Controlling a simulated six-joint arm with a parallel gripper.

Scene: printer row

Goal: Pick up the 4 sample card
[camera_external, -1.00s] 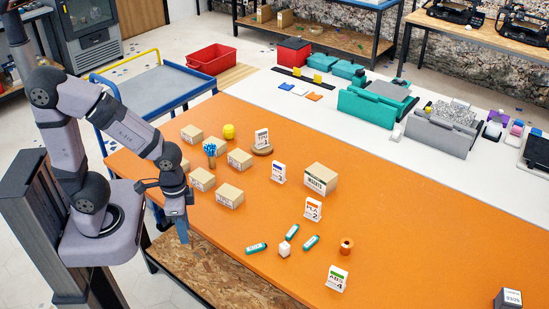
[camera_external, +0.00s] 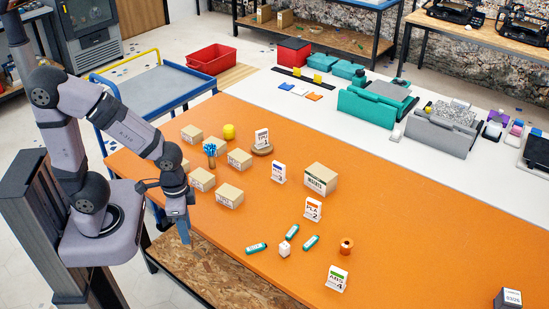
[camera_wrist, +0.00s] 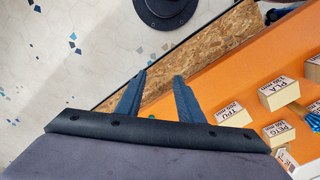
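The sample card marked 4 (camera_external: 337,278) is white with a green band reading ABS. My gripper (camera_external: 184,232) points down beside the table's left front edge, far to the left of the card. In the wrist view my gripper (camera_wrist: 160,95) shows two blue fingers spread apart with nothing between them. The card is not in the wrist view.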

